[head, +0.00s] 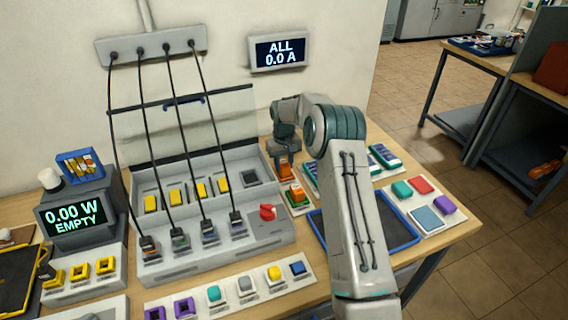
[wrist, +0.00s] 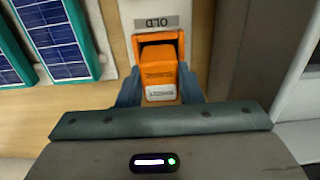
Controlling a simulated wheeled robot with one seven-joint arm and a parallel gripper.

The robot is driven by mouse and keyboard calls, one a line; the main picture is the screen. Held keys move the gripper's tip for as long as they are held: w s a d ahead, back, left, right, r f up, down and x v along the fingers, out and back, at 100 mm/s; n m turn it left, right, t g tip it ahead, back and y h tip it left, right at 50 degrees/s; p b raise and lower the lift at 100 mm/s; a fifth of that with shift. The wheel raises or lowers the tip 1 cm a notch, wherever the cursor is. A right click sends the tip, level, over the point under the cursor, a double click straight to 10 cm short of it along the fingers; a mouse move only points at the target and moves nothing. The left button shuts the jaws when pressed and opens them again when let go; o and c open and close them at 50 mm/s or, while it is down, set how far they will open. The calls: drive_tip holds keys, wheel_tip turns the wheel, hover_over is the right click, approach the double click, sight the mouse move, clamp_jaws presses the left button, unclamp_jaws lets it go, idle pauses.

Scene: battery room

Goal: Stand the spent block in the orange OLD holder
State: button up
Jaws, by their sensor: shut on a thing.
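The spent block (wrist: 160,74) is orange with a pale, labelled end. My gripper (wrist: 159,92) is shut on it, one finger on each side. In the head view my gripper (head: 287,160) points down, with orange showing just below it. The orange OLD holder (wrist: 158,39) is a square-rimmed socket beside a grey plate reading OLD, upside down in the wrist view. The block overlaps the holder's opening there. How far the block is inside, or whether it is still above, I cannot tell.
The open grey charger case (head: 180,264) with cables and a red knob (head: 268,212) stands left of the holder. Solar panels (wrist: 58,36) lie close beside it. A blue-rimmed tray (head: 397,247) is partly behind my arm. Coloured blocks (head: 421,184) lie at the right.

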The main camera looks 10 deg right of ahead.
sight(284, 163)
drive_tip(key=shift+f, duration=0.5)
drive_tip(key=o, duration=0.7)
drive_tip(key=shift+r, duration=0.1)
drive_tip(key=shift+r+p, duration=2.5)
drive_tip(key=shift+r, duration=2.95)
